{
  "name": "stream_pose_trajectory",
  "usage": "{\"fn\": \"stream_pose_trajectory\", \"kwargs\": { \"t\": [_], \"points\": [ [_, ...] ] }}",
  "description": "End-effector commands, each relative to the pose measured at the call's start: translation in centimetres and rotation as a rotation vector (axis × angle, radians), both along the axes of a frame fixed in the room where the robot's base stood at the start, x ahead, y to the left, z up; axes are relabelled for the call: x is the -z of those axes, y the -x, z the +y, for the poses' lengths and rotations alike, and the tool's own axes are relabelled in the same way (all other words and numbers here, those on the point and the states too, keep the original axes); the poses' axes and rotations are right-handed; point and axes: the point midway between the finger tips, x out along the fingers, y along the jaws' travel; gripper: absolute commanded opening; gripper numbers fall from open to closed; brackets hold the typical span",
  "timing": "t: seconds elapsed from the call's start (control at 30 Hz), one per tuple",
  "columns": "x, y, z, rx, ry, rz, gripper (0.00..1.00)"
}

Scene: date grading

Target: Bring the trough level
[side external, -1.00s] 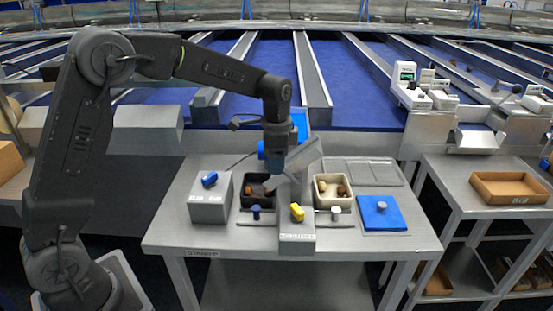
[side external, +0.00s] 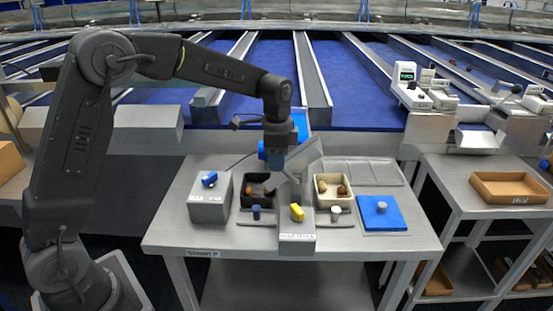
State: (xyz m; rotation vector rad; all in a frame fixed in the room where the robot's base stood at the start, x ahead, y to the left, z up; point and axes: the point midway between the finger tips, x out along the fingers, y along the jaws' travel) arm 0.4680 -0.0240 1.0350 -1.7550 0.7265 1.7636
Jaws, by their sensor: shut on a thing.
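The grey trough (side external: 305,154) sits above the middle of the table on a grey stand. It is tilted, its right end higher and its left end lower. My gripper (side external: 275,169) points down at the trough's lower left end and is shut on it. The fingertips are small and dark here, so the exact contact is hard to see. A black bin (side external: 244,204) with brown dates stands below left of the trough. A cream bin (side external: 320,203) with a few dates stands to its right.
A grey box with a blue piece (side external: 209,179) stands left. A yellow piece (side external: 296,212) sits on the front of the stand. A blue pad with a grey knob (side external: 381,206) lies right. A blue panel (side external: 301,122) stands behind. The table's front left is clear.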

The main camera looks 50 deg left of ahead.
Motion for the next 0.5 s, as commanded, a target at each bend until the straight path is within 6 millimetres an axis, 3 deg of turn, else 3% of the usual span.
{"fn": "stream_pose_trajectory", "kwargs": {
  "t": [0.5],
  "points": [
    [-1.1, -1.6, -1.6, 0.003, -0.194, 0.191, 0.0]
  ]
}}
